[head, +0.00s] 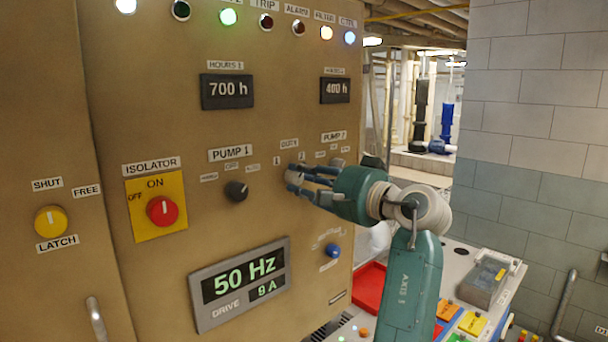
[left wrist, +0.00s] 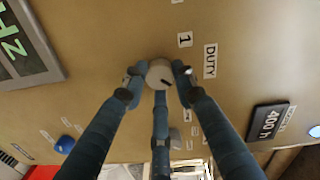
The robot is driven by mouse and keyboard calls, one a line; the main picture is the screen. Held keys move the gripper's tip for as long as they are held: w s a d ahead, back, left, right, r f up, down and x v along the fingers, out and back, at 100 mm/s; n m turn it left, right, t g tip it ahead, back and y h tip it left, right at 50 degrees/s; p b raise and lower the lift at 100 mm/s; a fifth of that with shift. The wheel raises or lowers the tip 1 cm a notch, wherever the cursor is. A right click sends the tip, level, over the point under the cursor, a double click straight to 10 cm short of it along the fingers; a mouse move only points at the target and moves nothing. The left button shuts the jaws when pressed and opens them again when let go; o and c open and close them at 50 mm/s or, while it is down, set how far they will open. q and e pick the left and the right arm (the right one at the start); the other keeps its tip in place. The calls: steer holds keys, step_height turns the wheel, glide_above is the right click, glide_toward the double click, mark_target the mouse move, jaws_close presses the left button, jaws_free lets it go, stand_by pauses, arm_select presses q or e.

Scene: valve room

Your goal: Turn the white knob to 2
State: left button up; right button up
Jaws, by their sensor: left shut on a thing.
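The white knob (left wrist: 158,72) shows in the left wrist view as a pale round cap with a short dark mark on its lower right part. The fingers of my left gripper (left wrist: 160,78) are closed around it. In the head view, my left gripper (head: 294,178) reaches the panel from the right, below the DUTY label (head: 289,143), and its fingers largely hide the knob. The label 1 (left wrist: 185,40) is clear in the wrist view; a finger partly covers the label on the other side. My right gripper is not in view.
The dark PUMP 1 knob (head: 236,191) is left of my gripper. The red isolator switch (head: 162,210), the drive display (head: 240,283) and a blue knob (head: 333,250) are on the same panel.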

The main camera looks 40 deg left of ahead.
arm_select(q)
steer(key=shift+r+m, duration=0.25)
steer(key=shift+m, duration=0.15)
steer(key=o, duration=1.2)
steer(key=shift+a, duration=0.1)
steer(key=shift+c, duration=0.2)
steer(key=shift+a+f, duration=0.15)
steer(key=shift+f, duration=0.05)
steer(key=d, duration=0.7)
steer(key=shift+s+d, duration=0.25)
steer(key=shift+s, duration=0.05)
